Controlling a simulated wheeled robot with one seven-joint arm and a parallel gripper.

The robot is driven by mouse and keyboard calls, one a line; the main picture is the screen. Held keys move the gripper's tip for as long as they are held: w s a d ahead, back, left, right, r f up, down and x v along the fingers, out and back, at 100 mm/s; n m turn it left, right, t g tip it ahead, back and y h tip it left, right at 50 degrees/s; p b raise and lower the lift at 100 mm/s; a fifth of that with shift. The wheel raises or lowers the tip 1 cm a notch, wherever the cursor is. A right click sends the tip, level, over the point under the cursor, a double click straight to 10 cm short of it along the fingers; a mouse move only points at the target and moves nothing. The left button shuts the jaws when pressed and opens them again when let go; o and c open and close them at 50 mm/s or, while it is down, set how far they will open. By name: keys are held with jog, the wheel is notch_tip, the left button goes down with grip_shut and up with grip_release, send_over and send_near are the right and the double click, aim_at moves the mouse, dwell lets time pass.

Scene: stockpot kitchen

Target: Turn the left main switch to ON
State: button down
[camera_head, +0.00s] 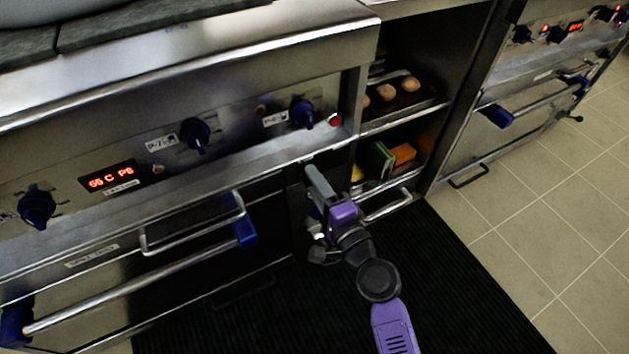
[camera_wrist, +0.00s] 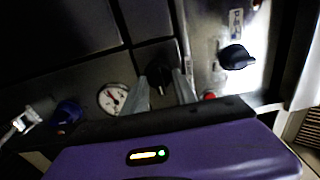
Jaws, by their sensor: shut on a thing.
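A black rotary switch (camera_wrist: 158,72) sits on a dark panel in the wrist view, between the two fingers of my gripper (camera_wrist: 161,82). My gripper appears shut on this knob. In the head view my gripper (camera_head: 316,185) reaches to the narrow dark panel just right of the left range's oven front, below the control strip. The switch is hidden there behind the fingers and the shelf edge. No ON or OFF marking is readable, so I cannot tell the switch's position.
A round gauge (camera_wrist: 112,97) and a blue knob (camera_wrist: 68,112) are left of the switch in the wrist view. The left range's red display (camera_head: 110,177) is lit. A drawer handle (camera_head: 388,205) and a shelf with food trays (camera_head: 405,112) lie close right of my gripper.

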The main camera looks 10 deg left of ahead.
jog(key=shift+f, duration=0.1)
jog(key=c, duration=1)
grip_release()
jog(key=v, duration=0.8)
jog(key=shift+w, duration=0.1)
